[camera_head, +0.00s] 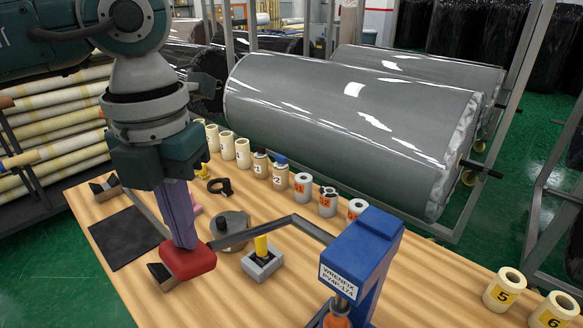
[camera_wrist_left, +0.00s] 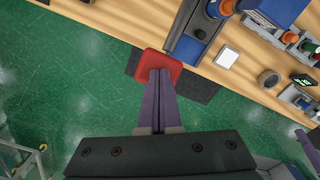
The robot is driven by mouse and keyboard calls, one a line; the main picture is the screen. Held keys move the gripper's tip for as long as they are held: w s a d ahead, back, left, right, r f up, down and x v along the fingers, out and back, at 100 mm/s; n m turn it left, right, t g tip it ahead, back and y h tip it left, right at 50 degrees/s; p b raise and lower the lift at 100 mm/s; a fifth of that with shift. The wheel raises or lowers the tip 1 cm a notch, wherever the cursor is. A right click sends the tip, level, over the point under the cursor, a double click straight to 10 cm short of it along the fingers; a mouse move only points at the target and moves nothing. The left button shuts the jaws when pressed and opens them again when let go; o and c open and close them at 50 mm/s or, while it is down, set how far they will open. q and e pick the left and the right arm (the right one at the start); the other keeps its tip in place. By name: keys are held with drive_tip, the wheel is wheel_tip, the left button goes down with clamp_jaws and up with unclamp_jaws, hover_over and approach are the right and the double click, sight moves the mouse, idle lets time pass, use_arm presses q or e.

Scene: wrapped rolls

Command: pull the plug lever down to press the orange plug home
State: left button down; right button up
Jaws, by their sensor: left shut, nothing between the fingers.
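The blue press (camera_head: 362,255), labelled "WRENFIX PV4P-174", stands at the table's front edge. A dark plug lever (camera_head: 293,219) runs left from it to a red pad (camera_head: 187,263); the pad also shows in the wrist view (camera_wrist_left: 150,62). The orange plug (camera_head: 337,319) sits under the press's metal ram, its lower part cut off by the picture edge. My left gripper (camera_head: 183,245) is shut and empty, its purple fingers pointing down onto the red pad's top; they overlap the pad in the wrist view (camera_wrist_left: 159,74). Whether they press on it is unclear.
A grey block with a yellow post (camera_head: 262,262) and a round grey part (camera_head: 231,229) stand near the lever. A dark mat (camera_head: 122,238) lies at left. Several numbered rolls (camera_head: 328,201) line the table's back edge. Large wrapped rolls (camera_head: 340,130) lie behind.

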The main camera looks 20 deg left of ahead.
use_arm(q)
wheel_tip(320, 180, up, 7)
drive_tip(key=p, duration=0.5)
drive_tip(key=shift+r, duration=0.2)
drive_tip(key=shift+d, duration=0.1)
